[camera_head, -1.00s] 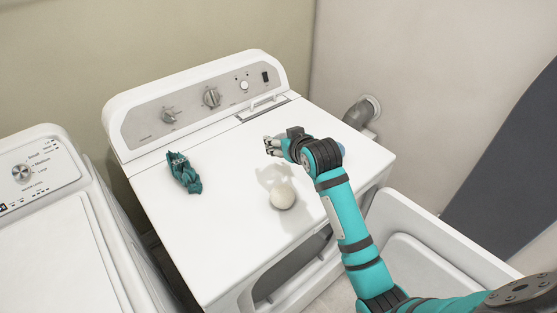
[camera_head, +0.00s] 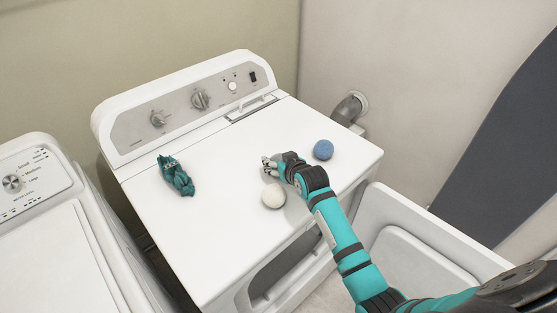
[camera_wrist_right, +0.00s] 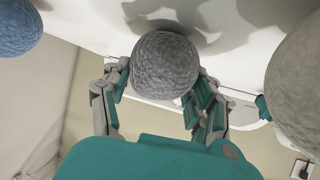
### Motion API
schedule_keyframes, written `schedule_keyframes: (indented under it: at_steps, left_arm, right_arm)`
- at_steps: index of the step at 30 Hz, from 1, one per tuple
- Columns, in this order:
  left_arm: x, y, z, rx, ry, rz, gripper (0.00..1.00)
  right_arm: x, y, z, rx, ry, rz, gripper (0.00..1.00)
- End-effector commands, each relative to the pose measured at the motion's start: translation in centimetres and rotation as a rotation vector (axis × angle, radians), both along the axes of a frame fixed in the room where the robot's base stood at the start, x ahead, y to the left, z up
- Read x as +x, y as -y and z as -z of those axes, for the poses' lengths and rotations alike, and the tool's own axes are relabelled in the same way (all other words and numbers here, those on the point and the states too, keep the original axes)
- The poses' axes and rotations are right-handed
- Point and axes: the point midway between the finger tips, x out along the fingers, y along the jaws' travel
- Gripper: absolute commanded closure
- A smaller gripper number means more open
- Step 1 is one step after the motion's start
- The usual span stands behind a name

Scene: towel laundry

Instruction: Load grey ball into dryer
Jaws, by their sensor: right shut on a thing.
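The grey ball (camera_wrist_right: 165,66) is between the fingers of my right gripper (camera_wrist_right: 158,85) in the right wrist view, with both fingers against its sides. In the head view my right gripper (camera_head: 269,163) is low over the top of the white dryer (camera_head: 225,225), and the grey ball is mostly hidden by it. The dryer's front opening (camera_head: 288,262) shows dark below the top's front edge. My left gripper is not in view.
A cream ball (camera_head: 273,196) sits just in front of my right gripper, and a blue ball (camera_head: 323,150) sits to its right. A crumpled teal cloth (camera_head: 175,176) lies on the left of the top. A white hollow panel (camera_head: 425,255) stands at front right.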

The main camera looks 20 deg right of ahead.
Motion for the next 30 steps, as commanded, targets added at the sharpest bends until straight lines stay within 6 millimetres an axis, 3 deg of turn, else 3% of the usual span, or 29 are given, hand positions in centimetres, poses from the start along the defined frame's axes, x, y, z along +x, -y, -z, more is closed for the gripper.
schedule_keyframes:
  at_steps: [7,8,12,23,30]
  left_arm:
    - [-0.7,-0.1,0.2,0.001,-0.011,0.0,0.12]
    - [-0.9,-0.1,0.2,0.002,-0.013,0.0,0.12]
    - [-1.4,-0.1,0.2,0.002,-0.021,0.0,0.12]
    - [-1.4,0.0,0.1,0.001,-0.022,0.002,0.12]
    - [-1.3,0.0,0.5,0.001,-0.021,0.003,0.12]
  right_arm:
    - [0.0,0.0,0.4,0.0,0.0,0.0,0.7]
    - [0.0,0.0,0.3,0.0,0.0,0.0,0.36]
    - [0.0,0.0,0.3,0.0,0.0,0.0,0.18]
    - [0.0,0.0,-0.2,0.0,0.0,0.0,0.17]
    - [-3.4,0.1,-1.8,0.0,0.002,0.0,0.17]
